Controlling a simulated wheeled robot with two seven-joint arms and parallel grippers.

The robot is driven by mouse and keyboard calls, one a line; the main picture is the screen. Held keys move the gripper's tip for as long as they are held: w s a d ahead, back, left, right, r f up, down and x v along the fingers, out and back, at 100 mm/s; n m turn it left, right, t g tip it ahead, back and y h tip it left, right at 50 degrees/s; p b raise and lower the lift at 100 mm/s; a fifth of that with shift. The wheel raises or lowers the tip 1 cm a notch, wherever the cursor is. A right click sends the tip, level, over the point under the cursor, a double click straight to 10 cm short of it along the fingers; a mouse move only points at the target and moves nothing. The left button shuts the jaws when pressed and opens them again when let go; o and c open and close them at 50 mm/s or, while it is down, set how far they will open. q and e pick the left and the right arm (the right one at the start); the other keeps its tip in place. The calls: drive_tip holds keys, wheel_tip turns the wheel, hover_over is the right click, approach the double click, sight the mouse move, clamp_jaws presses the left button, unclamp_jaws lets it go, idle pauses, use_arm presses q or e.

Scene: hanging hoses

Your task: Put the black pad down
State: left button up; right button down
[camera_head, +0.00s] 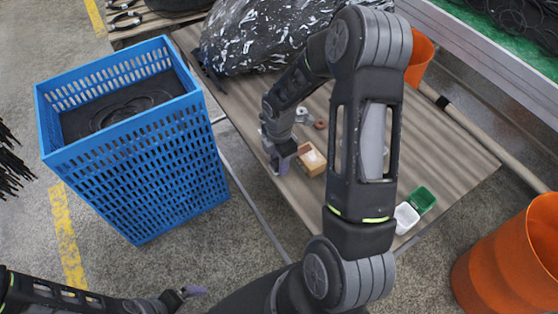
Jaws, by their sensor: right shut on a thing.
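My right gripper (279,163) is over the left edge of the wooden table, just left of a small cardboard box. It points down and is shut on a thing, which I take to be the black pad. The pad is hard to tell apart from the dark gripper, so its outline and tilt are not clear. My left gripper (184,296) is low at the bottom left, in front of the blue crate and away from the table. Its jaws are too small and angled to tell open from shut.
A blue crate (150,182) with black hose coils stands left. The table (452,165) holds the open cardboard box (312,160), a patterned black bag (262,38), and green (421,199) and white (405,217) containers. An orange bin (510,262) stands right. My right arm hides the table's middle.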

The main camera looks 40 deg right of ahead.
drive_tip(key=c, duration=0.9)
unclamp_jaws()
drive_tip(key=shift+f, duration=0.15)
drive_tip(key=shift+c, duration=0.2)
wheel_tip(320, 180, up, 12)
drive_tip(key=b, duration=0.1)
drive_tip(key=shift+r, duration=0.2)
drive_tip(key=shift+f, duration=0.1)
